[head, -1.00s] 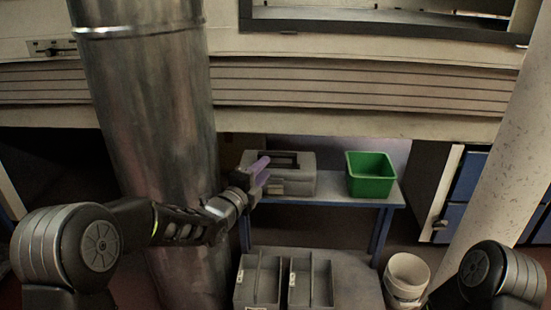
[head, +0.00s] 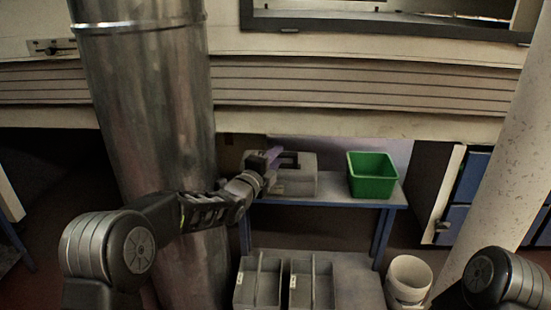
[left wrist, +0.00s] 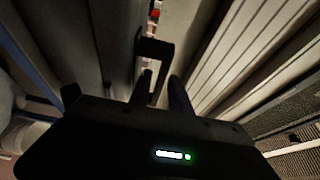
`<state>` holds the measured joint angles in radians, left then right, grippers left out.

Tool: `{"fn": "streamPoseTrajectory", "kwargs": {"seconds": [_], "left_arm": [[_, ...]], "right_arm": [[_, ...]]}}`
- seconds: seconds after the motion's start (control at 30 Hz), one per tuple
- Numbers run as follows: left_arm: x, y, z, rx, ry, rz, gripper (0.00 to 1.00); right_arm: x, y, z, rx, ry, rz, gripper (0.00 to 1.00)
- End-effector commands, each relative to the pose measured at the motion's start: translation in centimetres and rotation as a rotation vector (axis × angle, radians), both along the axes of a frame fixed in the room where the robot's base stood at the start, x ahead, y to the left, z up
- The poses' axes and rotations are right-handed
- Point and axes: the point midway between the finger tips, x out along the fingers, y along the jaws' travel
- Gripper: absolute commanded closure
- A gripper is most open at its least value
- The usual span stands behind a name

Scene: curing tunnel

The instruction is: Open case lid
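The grey case (head: 303,184) sits on a blue-legged table below the tunnel's slatted front, with a dark recessed handle area on its lid. The lid looks closed. My left gripper (head: 274,153), with purple-tinted fingers, is over the left part of the case and partly covers it. In the left wrist view the two dark fingers of my left gripper (left wrist: 161,87) stand apart with a gap between them. A dark handle-like bar (left wrist: 155,47) shows just beyond the fingertips; contact cannot be told. My right gripper is out of view.
A green bin (head: 372,187) stands on the table right of the case. Grey open trays (head: 259,290) sit on a lower surface in front, and a white bucket (head: 408,275) stands beside them. A large metal duct (head: 160,120) rises close to my left arm.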

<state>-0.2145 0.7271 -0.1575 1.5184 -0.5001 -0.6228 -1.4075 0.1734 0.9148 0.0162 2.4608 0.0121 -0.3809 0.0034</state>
Motion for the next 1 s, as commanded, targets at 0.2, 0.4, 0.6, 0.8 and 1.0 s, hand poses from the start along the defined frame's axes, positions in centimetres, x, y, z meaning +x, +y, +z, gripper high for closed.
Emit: {"fn": "streamPoseTrajectory", "kwargs": {"seconds": [0.2,0.4,0.6,0.8,1.0], "left_arm": [[-0.01,0.02,0.01,0.0,0.0,0.0,0.95],[-0.01,0.02,0.0,0.0,0.0,0.0,1.0],[-0.02,0.02,-0.02,0.0,0.0,0.0,1.0],[-0.02,0.02,-0.02,0.0,0.0,0.0,1.0],[-0.02,0.02,-0.03,0.0,0.001,0.0,1.0]], "right_arm": [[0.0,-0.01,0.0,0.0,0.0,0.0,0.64],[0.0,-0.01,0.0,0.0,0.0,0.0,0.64],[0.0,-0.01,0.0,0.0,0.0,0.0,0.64],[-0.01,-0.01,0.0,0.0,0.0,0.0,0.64],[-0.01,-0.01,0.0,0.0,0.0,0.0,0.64]]}}
